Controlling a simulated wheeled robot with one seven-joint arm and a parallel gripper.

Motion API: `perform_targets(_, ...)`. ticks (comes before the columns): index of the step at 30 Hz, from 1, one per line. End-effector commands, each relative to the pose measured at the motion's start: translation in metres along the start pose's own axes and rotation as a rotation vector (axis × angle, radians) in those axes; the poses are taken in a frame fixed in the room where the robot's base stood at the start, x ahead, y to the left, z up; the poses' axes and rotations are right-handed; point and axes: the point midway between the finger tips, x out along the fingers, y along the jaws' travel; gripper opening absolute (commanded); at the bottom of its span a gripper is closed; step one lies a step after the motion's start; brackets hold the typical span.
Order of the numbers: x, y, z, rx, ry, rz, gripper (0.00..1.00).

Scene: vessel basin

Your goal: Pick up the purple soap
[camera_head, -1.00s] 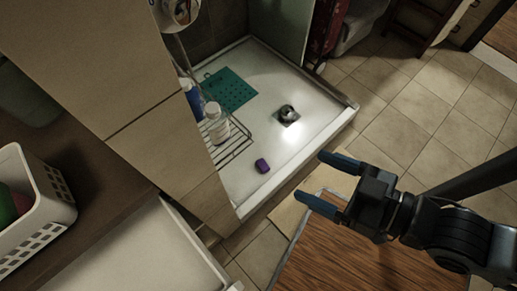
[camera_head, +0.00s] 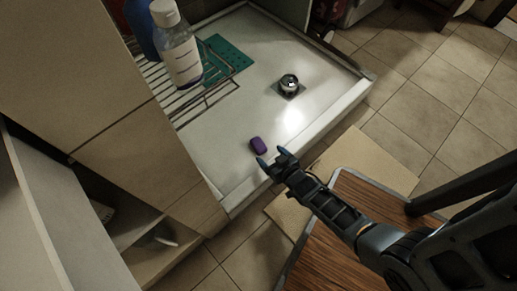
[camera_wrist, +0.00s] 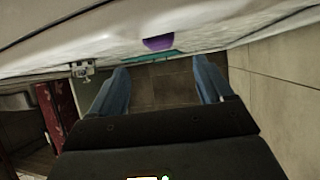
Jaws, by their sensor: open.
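The purple soap (camera_head: 258,145) lies on the white shower basin floor (camera_head: 215,165), near its front rim. My gripper (camera_head: 270,158) is just to the right of and nearer than the soap in the head view, apart from it as far as I can tell. In the wrist view the soap (camera_wrist: 158,43) shows above and between the two blue fingertips. My gripper (camera_wrist: 160,78) is open there, with nothing between its fingers.
A wire rack (camera_head: 190,95) holding a white bottle (camera_head: 178,50) and a blue bottle (camera_head: 140,28) overhangs the basin's left side. A teal mat (camera_head: 225,58) and a metal drain piece (camera_head: 289,84) lie farther back.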

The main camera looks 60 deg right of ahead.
Motion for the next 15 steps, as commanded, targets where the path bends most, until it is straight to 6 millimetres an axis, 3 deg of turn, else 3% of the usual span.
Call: perform_targets(15,0.051,0.002,0.005,0.004,-0.002,0.006,0.80)
